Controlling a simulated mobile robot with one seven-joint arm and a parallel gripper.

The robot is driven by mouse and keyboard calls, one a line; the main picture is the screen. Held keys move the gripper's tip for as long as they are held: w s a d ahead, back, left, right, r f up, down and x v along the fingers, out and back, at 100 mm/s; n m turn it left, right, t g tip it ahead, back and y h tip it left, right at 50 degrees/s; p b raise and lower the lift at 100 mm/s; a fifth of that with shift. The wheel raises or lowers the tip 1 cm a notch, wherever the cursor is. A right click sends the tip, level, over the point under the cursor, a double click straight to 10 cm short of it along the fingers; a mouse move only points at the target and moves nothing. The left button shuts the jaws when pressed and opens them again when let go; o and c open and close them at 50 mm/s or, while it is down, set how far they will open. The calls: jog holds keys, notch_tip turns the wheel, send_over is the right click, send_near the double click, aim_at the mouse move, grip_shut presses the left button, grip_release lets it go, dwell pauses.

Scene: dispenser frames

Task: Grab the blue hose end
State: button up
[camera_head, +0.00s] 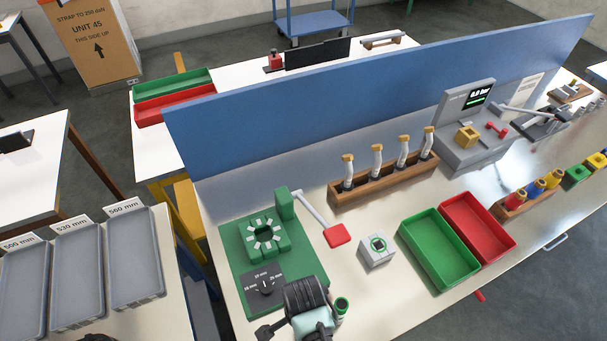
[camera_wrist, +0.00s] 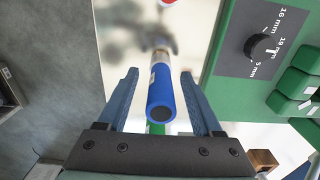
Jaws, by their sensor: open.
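The blue hose end (camera_wrist: 161,88) shows in the wrist view as a short blue tube with a dark round opening facing the camera. A pale metallic section (camera_wrist: 160,53) continues from its far end. My gripper (camera_wrist: 160,74) is open, with one finger on each side of the blue tube in the picture. Gaps show on both sides, so neither finger appears to touch it. How deep the tube sits between the fingers is hard to tell. In the head view I cannot make out the blue hose end; my arm covers the bench's front edge there.
A green machine (camera_head: 264,236) with a dial panel (camera_head: 265,287) stands beside my arm. A green cylinder (camera_head: 341,306) is just right of my arm. A white box (camera_head: 377,249), a green tray (camera_head: 438,248) and a red tray (camera_head: 478,228) lie farther right. A blue panel (camera_head: 380,100) stands behind.

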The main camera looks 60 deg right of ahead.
jog(key=shift+f, duration=0.3)
jog(key=shift+c, duration=0.2)
grip_shut()
